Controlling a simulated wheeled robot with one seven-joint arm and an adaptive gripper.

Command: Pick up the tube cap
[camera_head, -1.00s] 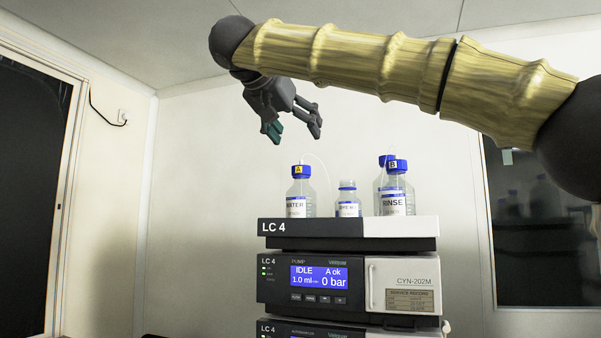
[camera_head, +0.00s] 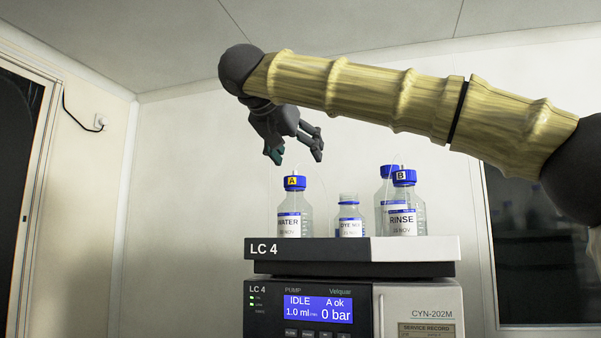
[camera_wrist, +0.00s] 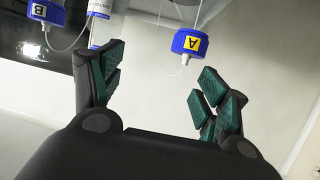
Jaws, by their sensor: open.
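A blue cap with a yellow A label (camera_head: 294,184) and a thin clear tube sits on the clear WATER bottle (camera_head: 290,222). A blue cap with a B label (camera_head: 404,177) sits on the RINSE bottle (camera_head: 403,213). My gripper (camera_head: 295,156) is open and empty, pointing down just above the A cap and apart from it. In the wrist view, the A cap (camera_wrist: 190,43) lies beyond the open fingers, nearer the right one. The B cap (camera_wrist: 46,12) shows at the upper left there.
The bottles stand on the LC 4 tray (camera_head: 310,250) above the pump unit (camera_head: 318,308). A small bottle with an open neck (camera_head: 349,218) stands between A and B. Another blue-capped bottle (camera_head: 385,172) is behind RINSE. Thin tubes rise from the caps.

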